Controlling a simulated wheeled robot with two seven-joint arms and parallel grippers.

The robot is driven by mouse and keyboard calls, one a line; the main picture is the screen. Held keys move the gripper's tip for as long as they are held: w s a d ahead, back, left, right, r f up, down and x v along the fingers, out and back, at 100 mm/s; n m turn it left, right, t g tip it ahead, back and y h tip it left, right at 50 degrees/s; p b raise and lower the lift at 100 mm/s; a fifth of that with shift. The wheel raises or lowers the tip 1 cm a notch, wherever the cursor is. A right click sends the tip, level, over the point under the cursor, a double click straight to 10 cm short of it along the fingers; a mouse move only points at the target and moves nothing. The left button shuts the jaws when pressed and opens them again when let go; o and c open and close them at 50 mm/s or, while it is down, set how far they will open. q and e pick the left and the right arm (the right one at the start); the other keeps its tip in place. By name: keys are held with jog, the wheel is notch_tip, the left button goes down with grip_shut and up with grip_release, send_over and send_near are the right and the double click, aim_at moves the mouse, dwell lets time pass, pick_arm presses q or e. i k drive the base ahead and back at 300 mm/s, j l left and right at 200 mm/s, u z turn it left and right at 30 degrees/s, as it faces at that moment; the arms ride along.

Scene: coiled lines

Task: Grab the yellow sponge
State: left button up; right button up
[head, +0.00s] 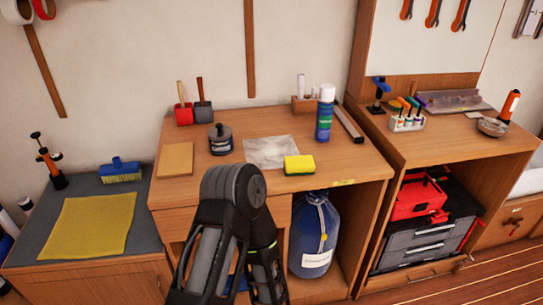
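The yellow sponge (299,163) lies flat on the middle wooden workbench (225,180), close to its front edge. It has a green layer along its lower side. A grey and black link of one of my arms rises from the bottom of the head view, in front of the bench and left of the sponge. It hides part of the bench front. I see no gripper fingers in this view, and nothing touches the sponge.
Behind the sponge lies a grey sheet (262,152), with a blue spray can (325,113) to its right. The right bench (450,140) holds tools.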

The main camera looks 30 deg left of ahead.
aim_at(300, 165)
jog(key=u, duration=0.85)
jog(key=i+l+z, duration=0.2)
jog(key=z, duration=0.15)
jog(key=i+l+z, duration=0.1)
jog(key=i+z, duration=0.25)
jog(key=k, duration=0.05)
